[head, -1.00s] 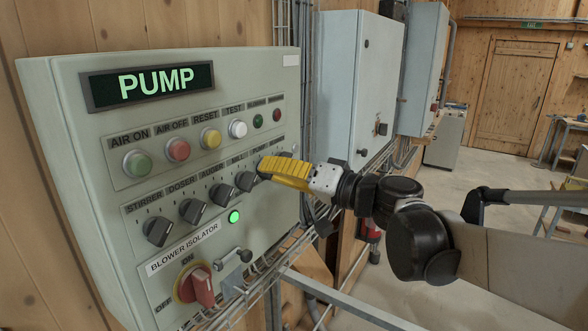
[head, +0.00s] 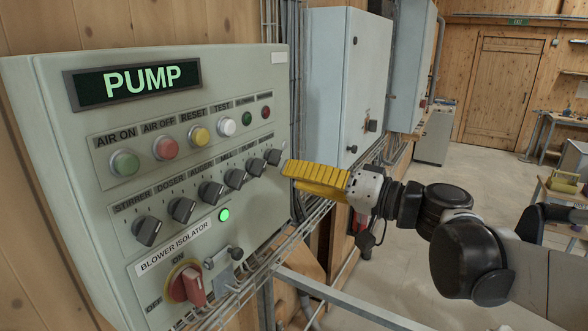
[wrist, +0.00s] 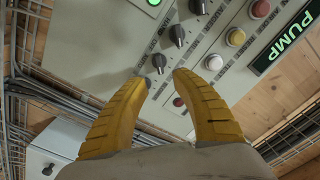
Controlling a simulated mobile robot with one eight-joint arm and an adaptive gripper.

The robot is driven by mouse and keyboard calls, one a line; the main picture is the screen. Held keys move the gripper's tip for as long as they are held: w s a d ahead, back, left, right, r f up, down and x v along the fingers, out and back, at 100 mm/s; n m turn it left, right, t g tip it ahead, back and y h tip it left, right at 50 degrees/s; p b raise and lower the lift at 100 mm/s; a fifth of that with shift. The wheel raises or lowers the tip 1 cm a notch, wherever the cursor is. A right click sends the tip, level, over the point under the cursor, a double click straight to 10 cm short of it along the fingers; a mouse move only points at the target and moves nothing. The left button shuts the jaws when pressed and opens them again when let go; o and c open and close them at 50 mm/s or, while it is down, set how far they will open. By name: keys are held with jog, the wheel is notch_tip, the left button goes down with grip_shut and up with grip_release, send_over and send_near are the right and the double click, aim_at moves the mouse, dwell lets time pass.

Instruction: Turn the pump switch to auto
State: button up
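The grey control panel (head: 75,160) has a row of dark rotary switches under a lit PUMP display (head: 139,81). I take the fifth switch from the left as the pump switch (head: 256,166); its label is small and hard to read. In the wrist view the pump switch (wrist: 159,62) appears just beyond the gap between the fingertips. Its exact setting is unclear. My gripper (head: 286,174), with yellow ribbed fingers, is open and empty, off the panel's face to the right. In the wrist view my gripper (wrist: 163,79) has its fingers apart, with nothing between them.
The last switch (head: 272,156) is right beside the pump switch. Coloured buttons, including a white one (head: 226,126), sit above the row. A lit green lamp (head: 223,214) and red isolator handle (head: 192,286) are below. Conduits run beside the panel; another cabinet (head: 345,90) stands beyond.

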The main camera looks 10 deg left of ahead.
jog(key=shift+v, duration=1.7)
